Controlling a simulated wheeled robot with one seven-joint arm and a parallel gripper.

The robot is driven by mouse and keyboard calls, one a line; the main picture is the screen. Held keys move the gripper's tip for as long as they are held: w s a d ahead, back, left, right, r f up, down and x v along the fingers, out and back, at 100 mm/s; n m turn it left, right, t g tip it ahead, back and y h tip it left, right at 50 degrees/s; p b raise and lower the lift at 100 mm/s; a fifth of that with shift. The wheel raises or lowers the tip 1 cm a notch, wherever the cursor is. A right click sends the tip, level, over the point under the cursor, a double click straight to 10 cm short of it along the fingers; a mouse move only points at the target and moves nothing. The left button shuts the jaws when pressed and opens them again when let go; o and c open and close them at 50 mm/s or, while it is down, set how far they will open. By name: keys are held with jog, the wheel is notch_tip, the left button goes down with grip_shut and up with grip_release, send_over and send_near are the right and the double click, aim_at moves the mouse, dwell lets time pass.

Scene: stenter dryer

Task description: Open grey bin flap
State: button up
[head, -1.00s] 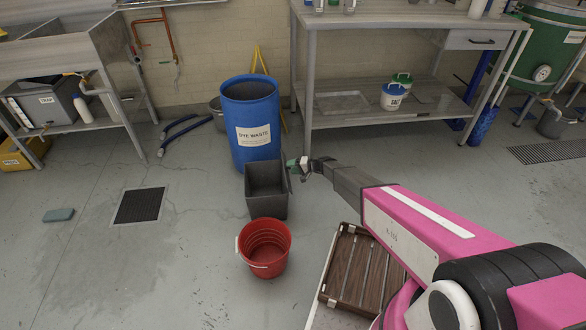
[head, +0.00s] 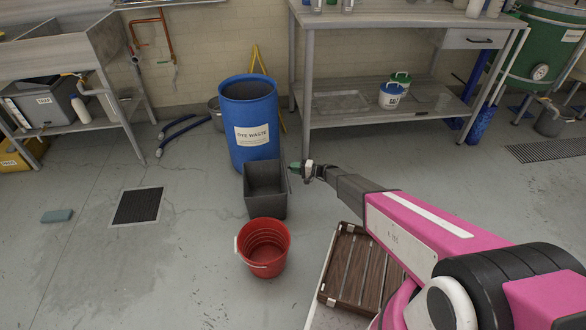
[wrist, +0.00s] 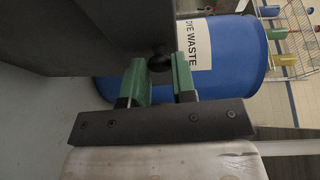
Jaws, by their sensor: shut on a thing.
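The grey bin (head: 265,201) stands on the floor in front of the blue drum, its top open and its inside showing. Its dark grey flap (head: 288,181) seems to hang down along the bin's right side, seen nearly edge-on. In the wrist view a dark grey panel (wrist: 75,38), probably the flap, fills the upper left. A round black knob (wrist: 160,62) sits at its edge, between the green fingers of my gripper (wrist: 164,75). My gripper (head: 297,166) is shut on the knob at the bin's right. The fingertips partly hide the knob.
The blue drum (head: 250,108) labelled DYE WASTE stands just behind the bin. A red bucket (head: 264,262) is close in front. A wooden slatted crate (head: 352,270) lies under my arm. A steel bench (head: 385,118) stands behind right. The floor left is mostly clear.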

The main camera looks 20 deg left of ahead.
jog(key=shift+w+d+f+m+y, duration=0.3)
jog(key=shift+f+m+y, duration=0.15)
jog(key=shift+y, duration=0.35)
jog(key=shift+s, duration=0.1)
jog(key=o, duration=0.9)
jog(key=d, duration=0.3)
jog(key=d+f, duration=0.1)
jog(key=d, duration=0.3)
jog(key=w+d, duration=0.1)
jog(key=d, duration=0.2)
jog(key=shift+w+d+f, duration=0.1)
jog(key=shift+d+f, duration=0.15)
jog(key=shift+d, duration=0.1)
